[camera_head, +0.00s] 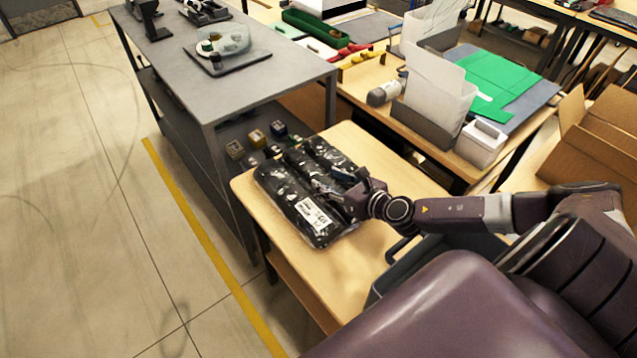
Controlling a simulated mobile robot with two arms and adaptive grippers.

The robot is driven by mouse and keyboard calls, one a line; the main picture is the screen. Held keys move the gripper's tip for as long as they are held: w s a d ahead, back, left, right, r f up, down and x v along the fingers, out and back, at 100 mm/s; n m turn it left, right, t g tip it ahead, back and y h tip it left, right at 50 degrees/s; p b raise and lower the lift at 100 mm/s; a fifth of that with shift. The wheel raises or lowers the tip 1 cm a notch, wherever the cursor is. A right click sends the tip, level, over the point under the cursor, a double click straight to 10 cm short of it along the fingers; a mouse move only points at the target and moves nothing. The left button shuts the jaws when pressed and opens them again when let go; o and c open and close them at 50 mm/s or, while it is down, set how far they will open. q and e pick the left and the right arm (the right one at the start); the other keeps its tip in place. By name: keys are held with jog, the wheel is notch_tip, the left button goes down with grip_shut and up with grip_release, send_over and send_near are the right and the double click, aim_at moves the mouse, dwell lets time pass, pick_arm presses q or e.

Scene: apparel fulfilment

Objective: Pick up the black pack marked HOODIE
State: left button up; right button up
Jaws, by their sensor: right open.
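Black plastic-wrapped packs lie side by side on the wooden table (352,283). The nearer one, a shiny black pack (290,208), carries a white label whose print is too small to read. A second black pack (323,153) lies right behind it. I cannot tell which is marked HOODIE. My right gripper (338,190) comes in from the right, low over the right part of the packs. It is open, and whether its fingers touch the wrap is unclear. My left gripper is not in view.
A dark grey table (270,78) stands close behind and left of the packs. A dark tray (400,262) sits on the wooden table near my body. A worktable behind holds white bins (437,88) and a green sheet (497,80). A cardboard box (600,140) is at right.

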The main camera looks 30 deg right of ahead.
aim_at(320, 177)
jog(key=w+f, duration=0.2)
jog(key=w, duration=0.1)
jog(key=shift+d+f, duration=0.15)
jog(key=shift+w+f, duration=0.2)
jog(key=shift+w, duration=0.25)
jog(key=shift+c, duration=0.3)
grip_shut()
jog(key=shift+r, duration=0.1)
